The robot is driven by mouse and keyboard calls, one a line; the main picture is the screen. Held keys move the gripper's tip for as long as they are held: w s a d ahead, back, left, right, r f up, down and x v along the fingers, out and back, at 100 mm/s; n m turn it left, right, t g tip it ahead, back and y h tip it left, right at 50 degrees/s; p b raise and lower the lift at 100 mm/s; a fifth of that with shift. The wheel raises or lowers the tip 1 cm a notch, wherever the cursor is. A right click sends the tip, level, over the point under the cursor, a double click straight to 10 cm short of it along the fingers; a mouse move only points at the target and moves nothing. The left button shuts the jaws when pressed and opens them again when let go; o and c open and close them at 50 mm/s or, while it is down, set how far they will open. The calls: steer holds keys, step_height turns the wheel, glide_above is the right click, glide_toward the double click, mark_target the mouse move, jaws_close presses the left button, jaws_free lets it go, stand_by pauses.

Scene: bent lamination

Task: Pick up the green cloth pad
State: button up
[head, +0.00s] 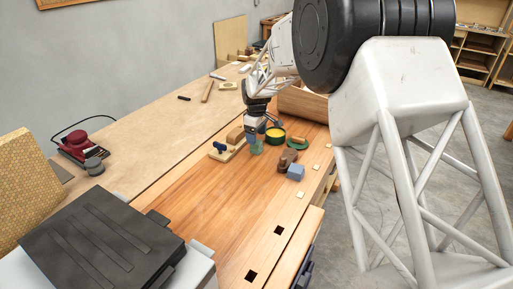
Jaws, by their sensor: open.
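My gripper (256,134) hangs fingers-down over the middle of the wooden bench, small in the head view. Its jaws are open. A small grey-green piece (257,148) is right below the fingertips; I cannot tell whether they touch it. A flat dark green round piece (300,144) lies to the right, partly hidden by a brown block. The picture is too small to tell which of these two is the cloth pad.
A yellow-topped round tin (275,134) stands close right of my gripper. A wooden tool with blue knobs (222,149) is left, a brown block (287,160) and blue block (296,172) right. A wooden box (303,104) is behind. The bench front (215,205) is clear.

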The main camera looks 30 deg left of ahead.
mark_target(257, 145)
steer(key=shift+f, duration=0.3)
steer(key=shift+f, duration=0.15)
steer(key=shift+f, duration=2.45)
steer(key=shift+c, duration=0.4)
steer(key=c, duration=0.9)
steer(key=shift+r, duration=0.1)
